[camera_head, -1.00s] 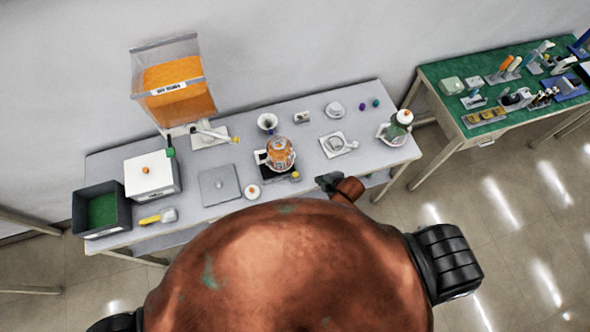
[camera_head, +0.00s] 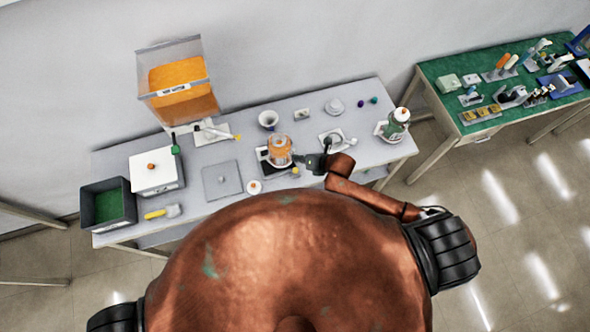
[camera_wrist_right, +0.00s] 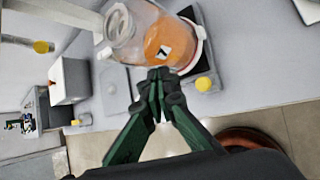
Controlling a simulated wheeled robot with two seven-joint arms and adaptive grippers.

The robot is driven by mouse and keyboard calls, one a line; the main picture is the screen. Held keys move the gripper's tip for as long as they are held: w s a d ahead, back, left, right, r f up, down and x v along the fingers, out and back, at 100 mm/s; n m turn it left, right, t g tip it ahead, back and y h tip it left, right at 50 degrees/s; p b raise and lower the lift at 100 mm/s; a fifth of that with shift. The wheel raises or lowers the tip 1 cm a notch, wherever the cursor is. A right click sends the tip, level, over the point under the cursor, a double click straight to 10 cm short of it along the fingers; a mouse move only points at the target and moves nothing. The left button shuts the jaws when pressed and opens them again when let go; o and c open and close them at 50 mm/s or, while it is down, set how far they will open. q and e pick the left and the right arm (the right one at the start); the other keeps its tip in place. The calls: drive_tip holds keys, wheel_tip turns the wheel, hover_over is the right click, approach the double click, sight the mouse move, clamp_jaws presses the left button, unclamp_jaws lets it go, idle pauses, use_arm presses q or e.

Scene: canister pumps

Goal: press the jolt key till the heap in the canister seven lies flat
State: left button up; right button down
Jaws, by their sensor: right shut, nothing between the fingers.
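The canister seven (camera_head: 279,148) is a clear vessel with orange stuff inside, on a dark base (camera_head: 264,166) in the middle of the grey table. Its label 7 shows in the right wrist view, on the canister (camera_wrist_right: 160,48). A yellow round key (camera_head: 295,172) is at the base's near right corner; it also shows in the right wrist view (camera_wrist_right: 204,84). My right gripper (camera_head: 301,160) is shut and empty, close to the canister's right side. In the right wrist view its fingertips (camera_wrist_right: 160,77) are left of the yellow key, apart from it. The heap's top is unclear. My left gripper is out of view.
A hopper of orange grains (camera_head: 180,85) stands at the back left. A white box (camera_head: 153,180), a dark green-floored bin (camera_head: 107,205) and a grey plate (camera_head: 222,181) are on the left. Another canister (camera_head: 397,125) stands at the right end. A white cup (camera_head: 268,119) is behind canister seven.

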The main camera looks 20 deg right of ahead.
drive_tip(key=b, duration=0.6)
hover_over(297, 171)
wheel_tip(297, 171, down, 8)
drive_tip(key=shift+w+r, duration=0.1)
drive_tip(key=shift+r, duration=0.05)
drive_tip(key=shift+f+b, duration=0.55)
drive_tip(key=shift+f, duration=0.1)
idle(0.5)
drive_tip(key=shift+f, duration=0.3)
drive_tip(key=shift+f+b, duration=0.75)
drive_tip(key=shift+f, duration=0.05)
idle(0.8)
drive_tip(key=shift+r, duration=0.15)
drive_tip(key=shift+r+p, duration=1.05)
drive_tip(key=shift+p, duration=0.05)
